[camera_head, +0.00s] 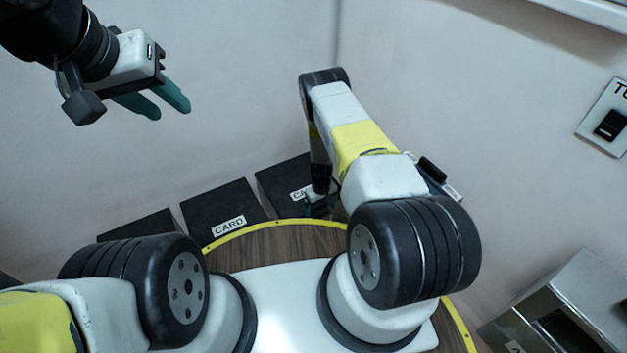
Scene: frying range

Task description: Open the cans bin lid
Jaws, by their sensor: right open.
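The bin with a label starting "CA" (278,182), which I take for the cans bin, is a black box behind the wooden disc. Its lid looks shut, and my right arm hides its right side and part of its label. My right gripper (320,207) points down at this bin's front right corner, small and dark, and is open. Whether it touches the bin I cannot tell. My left gripper (172,110) hangs high at the upper left, far from the bins, with its two teal fingers apart and nothing between them.
A black bin labelled CARD (222,207) stands left of the cans bin, with another dark bin (138,226) further left. A metal unit (560,305) stands at the lower right. A wall switch (610,124) is at the right.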

